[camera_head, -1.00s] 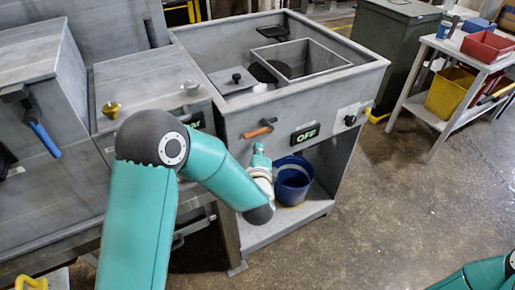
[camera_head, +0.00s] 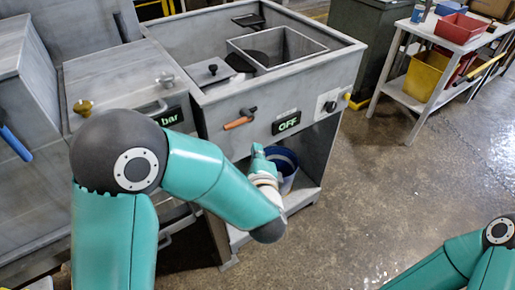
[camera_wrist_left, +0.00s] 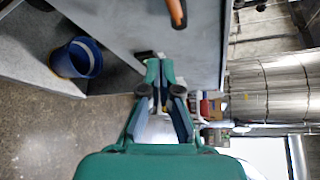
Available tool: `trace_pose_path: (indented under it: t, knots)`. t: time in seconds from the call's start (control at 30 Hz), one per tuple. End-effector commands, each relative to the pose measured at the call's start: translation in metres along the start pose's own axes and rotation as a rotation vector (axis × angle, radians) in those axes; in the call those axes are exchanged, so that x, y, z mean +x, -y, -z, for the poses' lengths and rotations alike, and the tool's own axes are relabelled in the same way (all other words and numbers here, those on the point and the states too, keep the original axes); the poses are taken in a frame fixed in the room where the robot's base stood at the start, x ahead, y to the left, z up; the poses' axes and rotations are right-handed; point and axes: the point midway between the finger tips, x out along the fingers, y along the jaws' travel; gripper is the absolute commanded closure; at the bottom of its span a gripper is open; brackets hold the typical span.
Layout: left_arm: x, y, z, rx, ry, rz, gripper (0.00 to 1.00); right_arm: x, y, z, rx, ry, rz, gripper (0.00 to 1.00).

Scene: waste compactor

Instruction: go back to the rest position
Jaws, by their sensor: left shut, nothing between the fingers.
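My left arm comes in from the left in the head view and bends at a dark elbow. Its gripper end (camera_head: 259,158) points away from me in front of the grey cabinet (camera_head: 215,117), partly covering the blue bucket (camera_head: 285,165). In the left wrist view, my left gripper (camera_wrist_left: 160,66) is shut with nothing between its fingers. The cabinet panel is close beyond its tips there, and the bucket (camera_wrist_left: 77,60) stands off to the left. My right arm shows at the lower right of the head view; its gripper is out of the picture.
An orange-handled lever (camera_head: 240,120) and an OFF display (camera_head: 286,123) are on the cabinet front. A white table (camera_head: 421,93) with a red bin (camera_head: 461,28) and a yellow bin (camera_head: 428,77) stands at the right. The floor (camera_head: 360,190) between is clear.

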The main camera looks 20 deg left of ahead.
Motion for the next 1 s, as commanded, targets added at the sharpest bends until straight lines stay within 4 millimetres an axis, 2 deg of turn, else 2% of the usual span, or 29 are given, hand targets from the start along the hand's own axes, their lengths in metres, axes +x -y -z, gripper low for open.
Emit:
trace_pose_path:
  t: [0.23,0.37,0.47,0.57,0.67,0.7,0.8,0.9,1.0]
  knots:
    - [0.001,-0.002,-0.002,0.000,0.004,-0.003,1.00,0.000,0.000,0.000,0.000,0.000,0.000,0.34]
    - [0.012,-0.018,-0.015,0.005,0.036,-0.040,1.00,0.000,0.000,0.000,0.000,0.000,0.000,0.34]
    - [0.027,-0.052,-0.033,0.024,0.078,-0.108,1.00,0.000,0.000,0.000,0.000,0.000,0.000,0.34]
    - [0.041,-0.104,-0.049,0.069,0.092,-0.199,1.00,0.000,0.000,0.000,0.000,0.000,0.000,0.34]
    - [0.046,-0.167,-0.047,0.023,0.017,-0.316,1.00,0.000,0.000,0.000,0.000,0.000,0.000,0.34]
    - [0.044,-0.193,-0.042,-0.046,-0.020,-0.373,1.00,0.000,0.000,0.000,0.000,0.000,0.000,0.34]
    - [0.029,-0.247,-0.023,-0.265,-0.102,-0.522,1.00,0.000,0.000,0.000,0.000,0.000,0.000,0.34]
    - [0.006,-0.288,-0.003,-0.495,-0.147,-0.684,1.00,0.000,0.000,0.000,0.000,0.000,0.000,0.34]
    - [-0.024,-0.319,0.016,-0.725,-0.152,-0.863,1.00,0.000,0.000,0.000,0.000,0.000,0.000,0.34]
